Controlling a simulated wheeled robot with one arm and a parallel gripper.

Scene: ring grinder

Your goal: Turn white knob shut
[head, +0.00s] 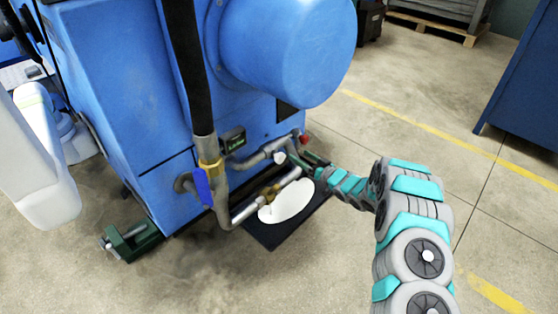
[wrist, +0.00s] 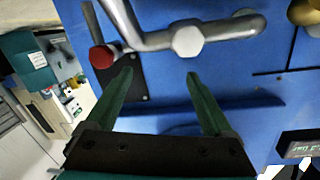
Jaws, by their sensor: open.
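The white knob (wrist: 187,41) is a small faceted cap on a grey pipe against the blue machine. In the head view the white knob (head: 280,157) shows low on the machine, just left of my gripper (head: 303,160). In the wrist view my gripper (wrist: 160,74) is open, with two green fingers spread and nothing between them. The knob lies beyond the fingertips, closest to the right one, and appears apart from both. Its turn position cannot be told.
A red knob (wrist: 101,57) sits beyond the left fingertip. A blue-handled valve (head: 202,187) and bent pipes stand to the left. A white puddle (head: 287,203) lies on a black mat (head: 270,236).

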